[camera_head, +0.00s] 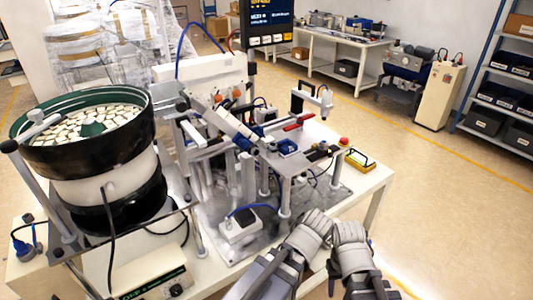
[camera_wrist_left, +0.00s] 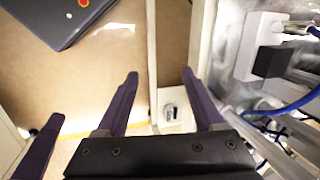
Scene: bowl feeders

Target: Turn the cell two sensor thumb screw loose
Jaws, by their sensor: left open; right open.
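The feeding station stands on a white table (camera_head: 375,183), with a bowl feeder (camera_head: 100,150) at the left and an inclined track (camera_head: 228,122) beside a raised metal plate (camera_head: 300,160). I cannot make out the sensor thumb screw or tell which part is cell two. My left gripper (camera_wrist_left: 160,75) is open and empty in the left wrist view, its purple fingers apart above the table's edge. My right gripper (camera_head: 349,235) is at the front, right of my left wrist (camera_head: 311,228). Its fingers are hard to see in the head view. It touches no station part that I can see.
A white box (camera_head: 239,222) with a blue cable sits low on the base plate; it also shows in the left wrist view (camera_wrist_left: 260,42). A yellow-framed device (camera_head: 360,160) lies near the table's right edge. The floor (camera_head: 440,190) to the right is clear.

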